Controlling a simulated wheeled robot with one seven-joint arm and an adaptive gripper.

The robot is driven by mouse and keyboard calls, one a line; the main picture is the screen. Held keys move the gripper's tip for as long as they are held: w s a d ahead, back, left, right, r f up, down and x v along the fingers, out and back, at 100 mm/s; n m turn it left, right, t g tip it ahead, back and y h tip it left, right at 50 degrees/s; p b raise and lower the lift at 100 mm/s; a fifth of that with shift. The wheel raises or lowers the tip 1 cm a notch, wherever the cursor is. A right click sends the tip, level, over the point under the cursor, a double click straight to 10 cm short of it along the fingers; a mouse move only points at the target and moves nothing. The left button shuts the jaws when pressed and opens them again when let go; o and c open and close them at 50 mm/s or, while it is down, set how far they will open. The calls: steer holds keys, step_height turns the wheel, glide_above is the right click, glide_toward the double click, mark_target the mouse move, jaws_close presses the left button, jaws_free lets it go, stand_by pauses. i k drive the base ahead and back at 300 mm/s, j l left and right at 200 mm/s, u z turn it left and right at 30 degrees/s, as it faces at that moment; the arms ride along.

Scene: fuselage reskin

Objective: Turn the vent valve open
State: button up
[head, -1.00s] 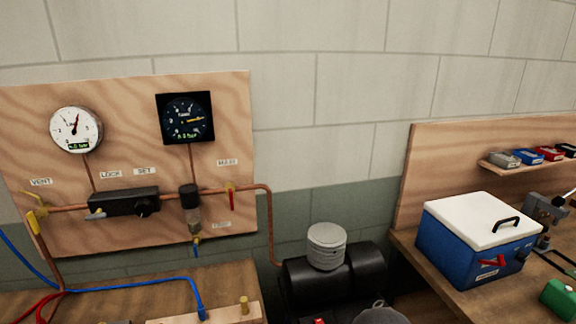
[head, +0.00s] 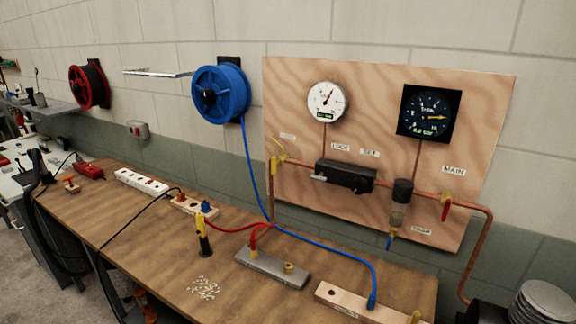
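The vent valve has a yellow handle (head: 279,150) at the left end of the copper pipe on the wooden panel (head: 375,82), below a small label that is hard to read. Its handle is tilted, its upper end leaning left. A red-handled valve (head: 446,208) hangs under the MAIN label at the right. A black regulator block (head: 345,177) sits between them under the LOCK and SET labels. A white gauge (head: 327,101) and a black gauge (head: 427,111) are above. My gripper is not in view.
The wooden bench (head: 150,235) runs below the panel with power strips, a grey metal manifold (head: 272,268), a wooden manifold block (head: 355,303) and a yellow-black tool (head: 203,236). A blue hose (head: 252,170) drops from the blue reel (head: 220,94). A red reel (head: 89,86) hangs further left.

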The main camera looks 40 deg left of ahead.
mark_target(275, 163)
steer(key=u, duration=1.85)
steer(key=i+j, duration=0.2)
steer(key=i, duration=0.2)
steer(key=i+j+u, duration=0.1)
steer(key=i+j, duration=0.15)
steer(key=i, duration=0.2)
